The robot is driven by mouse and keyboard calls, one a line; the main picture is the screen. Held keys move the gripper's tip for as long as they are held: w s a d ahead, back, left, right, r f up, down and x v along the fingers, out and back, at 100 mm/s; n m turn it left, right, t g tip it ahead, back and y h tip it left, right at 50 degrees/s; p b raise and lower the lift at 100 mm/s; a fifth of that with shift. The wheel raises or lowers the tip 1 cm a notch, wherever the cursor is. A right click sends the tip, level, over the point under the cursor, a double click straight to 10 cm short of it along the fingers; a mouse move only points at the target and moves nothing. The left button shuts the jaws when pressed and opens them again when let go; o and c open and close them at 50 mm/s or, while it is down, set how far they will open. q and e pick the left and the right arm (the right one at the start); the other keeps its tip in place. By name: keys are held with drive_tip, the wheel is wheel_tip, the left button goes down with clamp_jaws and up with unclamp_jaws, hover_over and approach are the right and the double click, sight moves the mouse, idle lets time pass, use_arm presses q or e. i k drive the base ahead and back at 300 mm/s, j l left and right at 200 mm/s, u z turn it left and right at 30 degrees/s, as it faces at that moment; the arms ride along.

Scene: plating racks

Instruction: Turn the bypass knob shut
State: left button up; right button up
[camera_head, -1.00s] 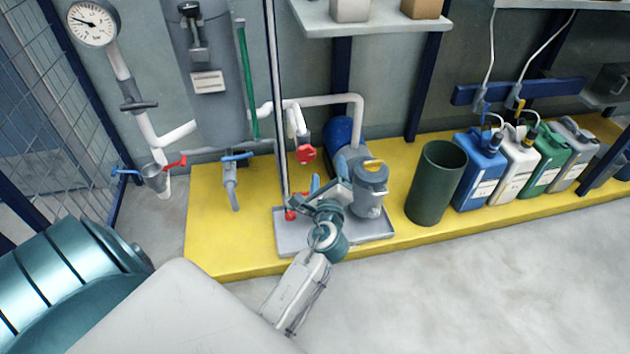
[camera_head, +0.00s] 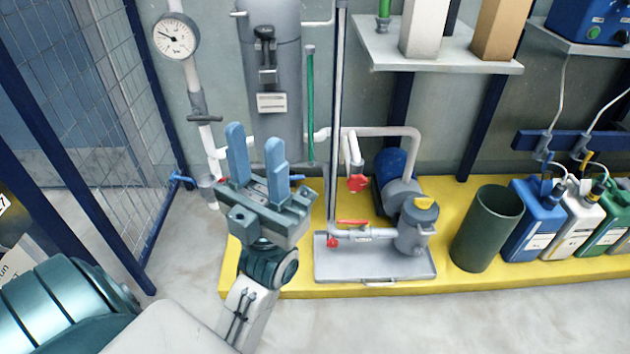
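My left gripper (camera_head: 256,140) is raised in the middle left, its two blue fingers pointing up and spread apart with nothing between them. A red star-shaped knob (camera_head: 357,183) sits on a white down-pipe to its right, apart from the gripper. A smaller red knob (camera_head: 332,242) sits low by the pump tray, under a red lever (camera_head: 352,222). I cannot tell which is the bypass knob, or how far either is turned. The gripper partly hides a red handle and a blue handle (camera_head: 297,177) on the pipework behind it. My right gripper is not in view.
The pump (camera_head: 412,232) stands on a grey tray (camera_head: 376,272) on the yellow plinth (camera_head: 300,285). A dark green bin (camera_head: 487,230) and several canisters stand to the right. A shelf (camera_head: 440,55) overhangs the pump area. A mesh fence (camera_head: 130,130) borders the left.

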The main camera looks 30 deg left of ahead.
sight(357, 182)
drive_tip(key=i+l+u, duration=0.15)
drive_tip(key=u, duration=0.35)
drive_tip(key=i+l+u, duration=0.1)
drive_tip(key=u, duration=0.35)
drive_tip(key=l+u, duration=0.3)
drive_tip(key=u, duration=0.2)
drive_tip(key=i+l+u, duration=0.1)
drive_tip(key=l+u, duration=0.2)
drive_tip(key=u, duration=0.15)
drive_tip(key=l+u, duration=0.15)
drive_tip(key=l, duration=0.55)
drive_tip(key=l+u, duration=0.15)
drive_tip(key=l, duration=0.5)
drive_tip(key=k+l+u, duration=0.15)
drive_tip(key=l, duration=0.55)
